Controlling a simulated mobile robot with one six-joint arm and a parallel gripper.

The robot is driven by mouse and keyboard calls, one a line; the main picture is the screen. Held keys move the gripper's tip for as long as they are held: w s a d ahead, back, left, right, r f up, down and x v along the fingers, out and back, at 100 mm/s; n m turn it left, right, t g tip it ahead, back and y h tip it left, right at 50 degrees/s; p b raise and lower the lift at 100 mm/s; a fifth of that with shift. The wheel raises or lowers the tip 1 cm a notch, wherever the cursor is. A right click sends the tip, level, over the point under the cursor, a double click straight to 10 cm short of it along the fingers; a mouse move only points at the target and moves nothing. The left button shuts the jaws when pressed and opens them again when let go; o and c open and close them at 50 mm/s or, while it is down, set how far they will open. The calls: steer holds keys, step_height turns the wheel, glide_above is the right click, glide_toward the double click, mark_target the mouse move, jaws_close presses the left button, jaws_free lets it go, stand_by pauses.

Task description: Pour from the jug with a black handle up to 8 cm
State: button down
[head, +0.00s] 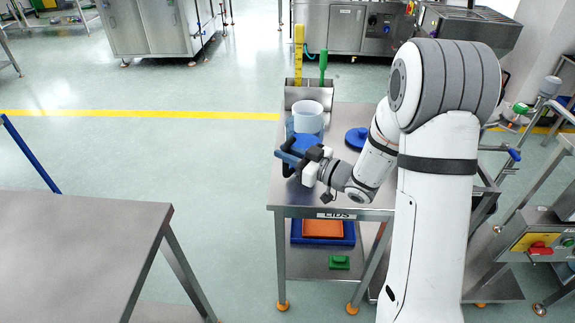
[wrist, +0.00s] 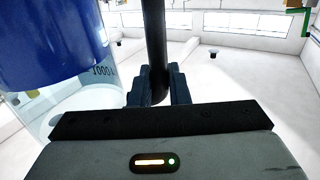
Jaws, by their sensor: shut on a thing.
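My gripper (head: 287,157) is at the left edge of a steel table. In the wrist view its fingers (wrist: 158,88) are shut on an upright black handle (wrist: 155,45). Beside the handle on the left is a clear vessel with deep blue in its upper part in the picture (wrist: 45,40); its clear wall carries an upside-down 1000 mark (wrist: 88,72). I cannot tell whether the blue is liquid or a solid part. In the head view a pale, wide-mouthed vessel (head: 308,107) stands just beyond the gripper, with blue (head: 309,126) below it. The level inside is not readable.
The steel table (head: 350,202) has a LIDS label. A round blue lid (head: 357,138) lies right of the vessels. A steel holder with a yellow upright strip (head: 299,52) and a green-handled tool (head: 323,62) is behind. Another bare steel table (head: 75,245) is at front left.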

mark_target(288, 176)
steer(key=shift+f, duration=1.85)
steer(key=c, duration=1.4)
jaws_free()
steer(key=shift+f, duration=0.15)
